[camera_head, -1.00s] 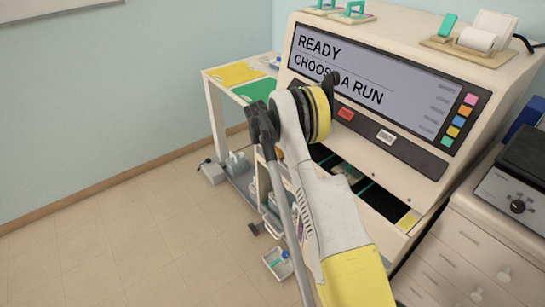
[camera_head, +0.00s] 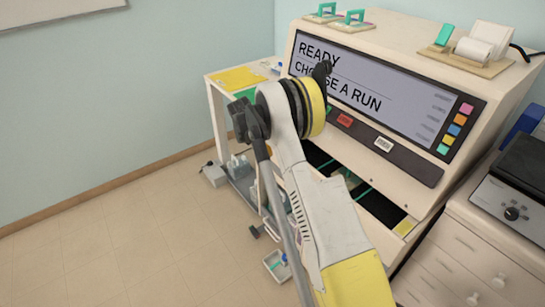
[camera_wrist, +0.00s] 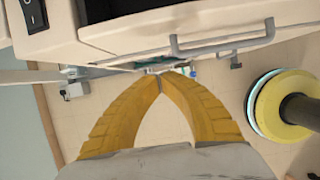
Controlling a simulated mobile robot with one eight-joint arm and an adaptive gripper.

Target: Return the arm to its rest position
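My gripper (camera_wrist: 160,80) shows in the wrist view with its two yellow fingers meeting at the tips. It is shut, and nothing shows between the fingers. It hangs in front of a cream cabinet front with a grey bar handle (camera_wrist: 222,46), with the tiled floor behind it. In the head view my white and yellow arm is raised and bent in front of the staining machine (camera_head: 420,172). The gripper's fingers are hidden there.
The machine's screen (camera_head: 390,90) reads "READY CHOOSE A RUN", partly covered by my arm. A side table with a yellow mat (camera_head: 238,78) stands at its left. A drawer cabinet (camera_head: 462,255) stands at the right. Open floor (camera_head: 110,235) lies to the left.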

